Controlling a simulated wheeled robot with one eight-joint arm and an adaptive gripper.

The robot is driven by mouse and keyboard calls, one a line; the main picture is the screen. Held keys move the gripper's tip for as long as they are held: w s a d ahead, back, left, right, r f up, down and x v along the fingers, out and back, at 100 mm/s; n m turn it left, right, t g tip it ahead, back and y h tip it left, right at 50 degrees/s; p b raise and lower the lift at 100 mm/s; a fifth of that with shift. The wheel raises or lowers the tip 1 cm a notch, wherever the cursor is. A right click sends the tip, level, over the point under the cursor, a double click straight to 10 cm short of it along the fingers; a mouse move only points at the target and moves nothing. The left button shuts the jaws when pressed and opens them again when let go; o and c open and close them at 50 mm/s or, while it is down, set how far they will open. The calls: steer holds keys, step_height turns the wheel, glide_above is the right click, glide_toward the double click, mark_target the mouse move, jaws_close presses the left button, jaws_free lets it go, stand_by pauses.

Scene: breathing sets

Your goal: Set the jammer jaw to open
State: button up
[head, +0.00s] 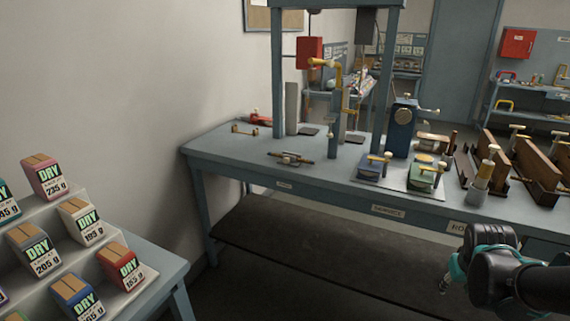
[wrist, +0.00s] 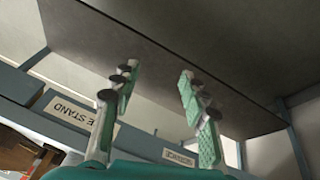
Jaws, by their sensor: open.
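I cannot tell for sure which item is the jammer jaw. Small clamp-like tools lie on the grey-blue bench (head: 225,150) in the head view: a dark one with an orange handle (head: 290,158) near the front edge, and a brass one (head: 245,129) farther back. Their jaw state is too small to read. My gripper (wrist: 155,92) shows in the wrist view with two green fingers apart and nothing between them. In the head view my gripper (head: 444,285) is at the lower right, in front of the bench and apart from its tools.
A blue crank device (head: 401,128), green and blue lever blocks (head: 425,175) and wooden racks (head: 540,170) crowd the bench's right side. A tall frame (head: 278,75) stands at its back. A stepped stand with several DRY boxes (head: 85,222) is at left. A lower shelf (head: 320,245) is bare.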

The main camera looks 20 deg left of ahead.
steer(key=w+a+r+n+t+h, duration=0.2)
steer(key=w+a+r+n, duration=0.1)
steer(key=w+a+n, duration=0.5)
steer(key=w+a+r+n+t+h, duration=0.1)
steer(key=w+a+r+n, duration=0.2)
steer(key=w+a+n, duration=0.6)
steer(key=n+t+y, duration=0.4)
steer(key=n+t, duration=0.7)
steer(key=n, duration=0.8)
glide_toward(286, 161)
steer(key=w, duration=0.8)
steer(key=shift+r, duration=0.1)
jaws_close()
steer(key=shift+s, duration=0.1)
